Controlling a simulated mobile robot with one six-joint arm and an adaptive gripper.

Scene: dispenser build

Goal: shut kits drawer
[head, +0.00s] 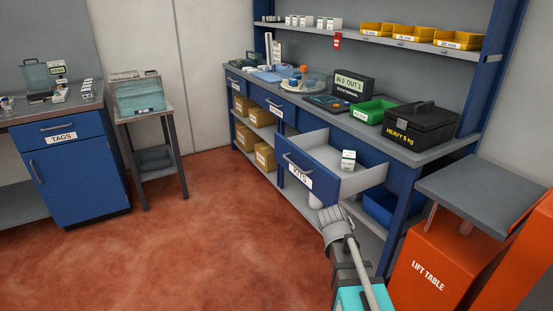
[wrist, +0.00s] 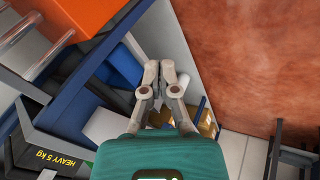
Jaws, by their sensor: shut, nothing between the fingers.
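The kits drawer (head: 308,181), with a blue front, a bar handle and a "KITS" label, stands pulled out from the blue workbench. A small white carton (head: 348,160) stands inside it. My gripper (head: 334,212) is in front of the bench, below and to the right of the drawer front in the head view. In the wrist view its two fingers (wrist: 161,68) are together with nothing between them. Whether it touches the drawer cannot be told. The drawer front and handle are not clear in the wrist view.
An orange lift table (head: 428,267) stands close on the right. A black case (head: 421,124) marked "HEAVY 5 kg" and a green bin (head: 373,111) sit on the benchtop (head: 430,153). Cardboard boxes (head: 264,157) fill the lower shelf. The red floor left of the drawer is clear.

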